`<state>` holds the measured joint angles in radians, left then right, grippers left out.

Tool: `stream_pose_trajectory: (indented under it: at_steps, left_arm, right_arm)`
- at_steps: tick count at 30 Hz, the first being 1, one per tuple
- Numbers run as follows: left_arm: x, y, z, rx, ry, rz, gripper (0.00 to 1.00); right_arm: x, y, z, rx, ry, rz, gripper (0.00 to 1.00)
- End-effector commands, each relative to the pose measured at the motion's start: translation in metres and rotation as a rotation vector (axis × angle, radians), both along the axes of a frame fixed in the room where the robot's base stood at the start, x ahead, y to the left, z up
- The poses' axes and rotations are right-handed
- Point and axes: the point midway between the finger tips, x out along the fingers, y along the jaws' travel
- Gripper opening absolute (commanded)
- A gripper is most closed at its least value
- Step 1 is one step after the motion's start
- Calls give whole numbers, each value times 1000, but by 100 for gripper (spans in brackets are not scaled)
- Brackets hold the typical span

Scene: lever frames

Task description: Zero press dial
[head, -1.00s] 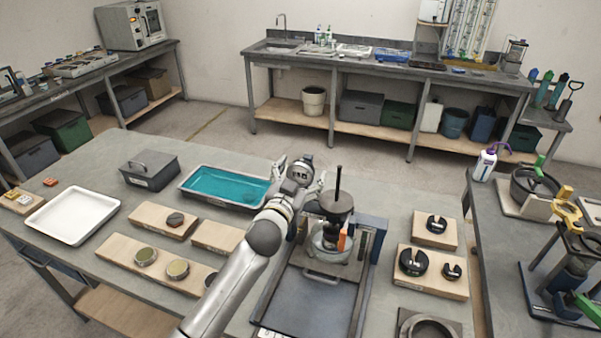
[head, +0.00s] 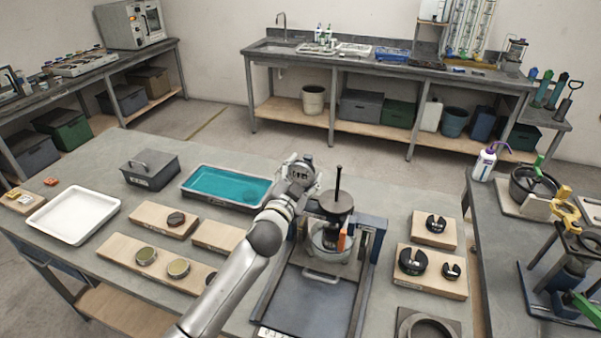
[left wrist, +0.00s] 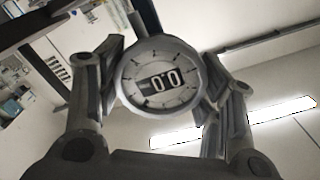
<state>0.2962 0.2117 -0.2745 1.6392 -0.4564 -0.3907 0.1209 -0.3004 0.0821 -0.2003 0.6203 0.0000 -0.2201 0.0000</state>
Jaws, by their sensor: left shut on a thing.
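The round dial (left wrist: 160,78) fills the middle of the left wrist view, with a pale face, tick marks around its rim and a dark window reading about 0.0. My left gripper (head: 299,172) is shut on it, one finger at each side of its body. In the head view the gripper is beside the upper left of the press, and the dial is mostly hidden by it. The press (head: 336,203) has a dark rod and round top plate over a clear bowl-like part, with a blue-grey frame and an orange part. My right gripper is not in view.
A teal water tray (head: 225,186) and a lidded grey box (head: 149,170) stand left of the gripper. Wooden boards with tins (head: 146,256) lie front left. Slotted black weights (head: 413,262) sit on boards to the right. A white tray (head: 73,215) is at far left.

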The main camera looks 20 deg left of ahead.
Motion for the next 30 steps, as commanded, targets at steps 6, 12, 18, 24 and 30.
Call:
stream_pose_trajectory:
  at_steps: [6, 12, 18, 24, 30]
  left_arm:
    - [0, 0, -1, 102, -3, 1, 37]
    - [0, 0, -1, 100, -3, 1, 37]
    - [0, 0, 0, 99, -3, 1, 83]
    - [0, 0, 0, 98, -3, 0, 84]
    - [-3, 0, -1, 98, -3, 1, 84]
  right_arm:
    - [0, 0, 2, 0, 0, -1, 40]
    - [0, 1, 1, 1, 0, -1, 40]
    - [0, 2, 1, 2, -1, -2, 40]
    - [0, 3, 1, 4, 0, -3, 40]
    - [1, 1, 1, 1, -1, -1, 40]
